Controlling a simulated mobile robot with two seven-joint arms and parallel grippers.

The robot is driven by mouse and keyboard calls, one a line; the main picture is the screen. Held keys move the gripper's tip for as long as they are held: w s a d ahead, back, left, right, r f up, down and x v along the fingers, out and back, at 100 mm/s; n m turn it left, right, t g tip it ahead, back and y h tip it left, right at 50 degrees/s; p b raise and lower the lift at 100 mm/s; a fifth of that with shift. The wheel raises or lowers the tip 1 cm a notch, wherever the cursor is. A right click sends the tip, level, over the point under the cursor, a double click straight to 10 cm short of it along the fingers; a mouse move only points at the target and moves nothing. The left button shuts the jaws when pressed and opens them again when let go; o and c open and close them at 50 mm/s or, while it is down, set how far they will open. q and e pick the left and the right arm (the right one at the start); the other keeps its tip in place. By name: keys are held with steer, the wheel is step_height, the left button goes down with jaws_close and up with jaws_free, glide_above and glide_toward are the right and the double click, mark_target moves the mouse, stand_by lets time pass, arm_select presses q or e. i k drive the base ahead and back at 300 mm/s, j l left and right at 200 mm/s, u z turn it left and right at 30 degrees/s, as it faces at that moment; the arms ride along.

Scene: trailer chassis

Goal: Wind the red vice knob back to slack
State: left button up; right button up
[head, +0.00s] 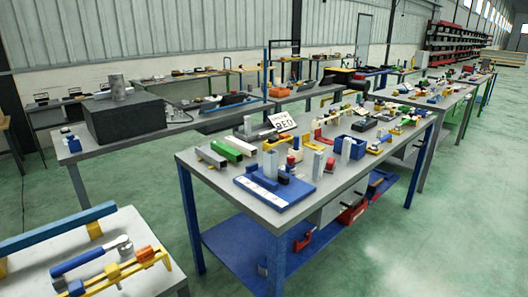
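I cannot make out a vice with a red knob for certain at this size. A small red part (291,159) shows among the tools near the middle of the front workbench (330,190). A red piece (319,136) stands a little farther back on that bench. A yellow bar clamp (120,270) with an orange-red block (145,254) lies on a grey table at the bottom left. Neither of my grippers is in view.
A blue plate (290,195) with upright metal blocks sits at the front bench's near edge. A black box (125,118) with a metal cylinder stands on the bench at left. Open green floor (440,240) lies at right. More benches stand behind.

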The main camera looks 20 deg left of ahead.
mark_target(290, 160)
steer(key=i+l+u, duration=0.2)
steer(key=u, duration=0.25)
steer(key=i+l+u, duration=0.2)
steer(key=l+u, duration=0.25)
steer(key=i+l+u, duration=0.1)
steer(key=l+u, duration=0.3)
steer(key=i+l+u, duration=0.1)
steer(key=l+u, duration=0.2)
steer(key=u, duration=0.15)
